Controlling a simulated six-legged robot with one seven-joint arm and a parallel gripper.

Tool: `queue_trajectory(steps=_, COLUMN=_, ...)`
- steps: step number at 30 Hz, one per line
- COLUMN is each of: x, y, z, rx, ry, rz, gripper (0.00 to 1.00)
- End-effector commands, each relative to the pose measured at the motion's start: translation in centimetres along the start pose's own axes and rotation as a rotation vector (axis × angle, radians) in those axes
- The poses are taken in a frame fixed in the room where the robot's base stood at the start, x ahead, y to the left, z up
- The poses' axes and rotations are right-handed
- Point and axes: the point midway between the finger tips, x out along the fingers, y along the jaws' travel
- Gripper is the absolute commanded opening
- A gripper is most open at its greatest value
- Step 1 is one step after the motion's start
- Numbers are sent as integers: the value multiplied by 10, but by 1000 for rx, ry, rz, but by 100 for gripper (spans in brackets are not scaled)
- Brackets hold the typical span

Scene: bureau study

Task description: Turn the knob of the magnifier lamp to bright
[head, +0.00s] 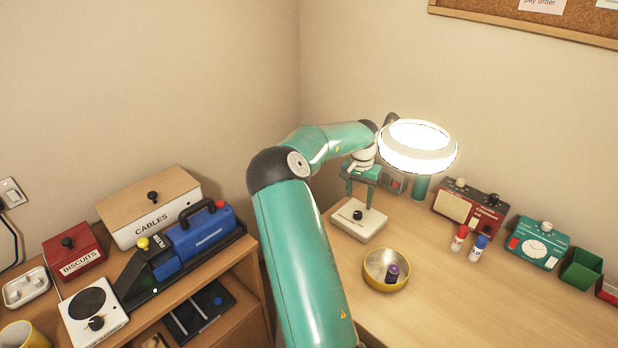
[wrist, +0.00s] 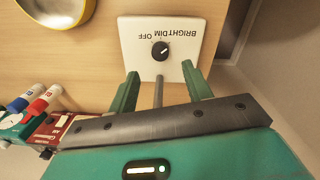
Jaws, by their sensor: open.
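The magnifier lamp has a glowing ring head (head: 417,146) and a white base (head: 372,226) on the right-hand desk. The base also shows in the wrist view (wrist: 136,60), with the upside-down words BRIGHT, DIM and OFF. Its black knob (head: 357,215) stands on the base; in the wrist view the knob (wrist: 160,51) has a pale pointer mark, whose exact setting I cannot tell. My gripper (head: 361,199) is open above the base. In the wrist view its two green fingers (wrist: 159,76) point at the knob, one toward each side, apart from it.
A yellow bowl (head: 373,278) with a purple item stands in front of the base. A red radio (head: 447,201), red and blue bottles and a teal timer (head: 540,246) stand to the right. A left shelf holds a blue device (head: 200,235) and boxes.

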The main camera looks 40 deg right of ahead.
Motion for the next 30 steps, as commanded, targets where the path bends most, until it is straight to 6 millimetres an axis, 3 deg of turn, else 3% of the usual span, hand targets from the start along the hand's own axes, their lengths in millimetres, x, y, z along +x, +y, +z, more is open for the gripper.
queue_trajectory(steps=10, x=-65, y=0, z=0, rx=0, ry=2, rz=-2, gripper=50)
queue_trajectory(steps=30, x=-116, y=-39, z=89, rx=-123, ry=-28, rz=-174, gripper=50)
